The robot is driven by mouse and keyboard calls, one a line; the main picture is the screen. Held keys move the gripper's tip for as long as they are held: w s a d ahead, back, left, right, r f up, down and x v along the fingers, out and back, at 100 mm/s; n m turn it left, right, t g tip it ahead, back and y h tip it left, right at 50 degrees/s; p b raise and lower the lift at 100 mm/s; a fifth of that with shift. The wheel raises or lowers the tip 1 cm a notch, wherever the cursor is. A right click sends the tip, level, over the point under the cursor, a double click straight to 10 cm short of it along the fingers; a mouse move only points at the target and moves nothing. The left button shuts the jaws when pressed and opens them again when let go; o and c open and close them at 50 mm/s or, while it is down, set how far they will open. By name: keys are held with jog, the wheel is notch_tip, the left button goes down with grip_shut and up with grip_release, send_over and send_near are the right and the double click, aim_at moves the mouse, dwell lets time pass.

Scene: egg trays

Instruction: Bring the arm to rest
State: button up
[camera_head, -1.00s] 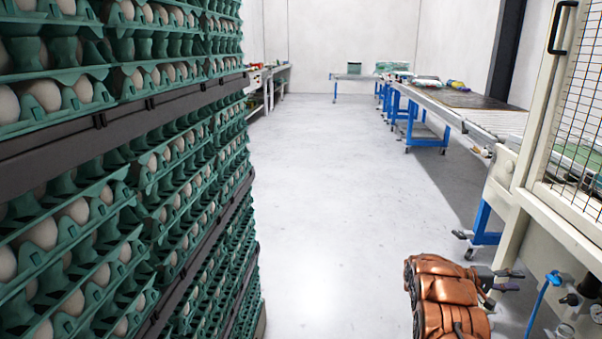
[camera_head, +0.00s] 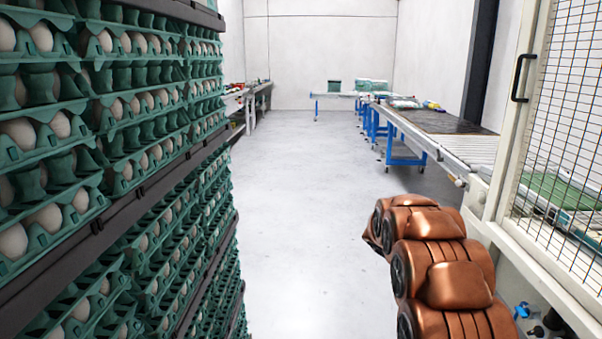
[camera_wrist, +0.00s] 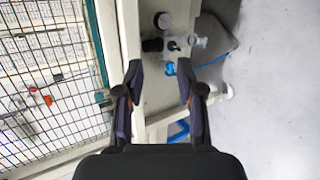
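My arm (camera_head: 440,270), copper-coloured and folded, stands at the lower right in the head view, beside the cream machine frame. My gripper is out of sight in the head view. In the wrist view my gripper (camera_wrist: 160,82) has its two dark fingers spread apart with nothing between them. Beyond the fingers are the cream frame post and a round gauge (camera_wrist: 163,20) with fittings. How far the fingers are from the post is hard to tell.
Tall stacks of green egg trays (camera_head: 60,190) stand close on the left. A mesh guard (camera_head: 560,130) is on the right, with a conveyor (camera_head: 440,130) behind. The grey floor (camera_head: 300,220) between them is clear.

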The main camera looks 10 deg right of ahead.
jog(key=s+a+r+n+t+y+p, duration=0.1)
jog(key=s+a+r+y+p, duration=0.2)
jog(key=s+a+r+p, duration=0.3)
jog(key=s+a+r+n+t+y+p, duration=0.1)
jog(key=s+a+r+y+p, duration=0.3)
jog(key=s+a, duration=0.8)
jog(key=s+a+r+n+t+y+p, duration=0.1)
jog(key=s+a+r+y+p, duration=0.2)
jog(key=s+a+r+p, duration=0.5)
jog(key=s+a+r, duration=0.1)
jog(key=a+r, duration=0.2)
jog(key=a, duration=0.8)
jog(key=shift+s+a+y, duration=0.3)
jog(key=shift+y, duration=0.1)
jog(key=shift+d, duration=0.1)
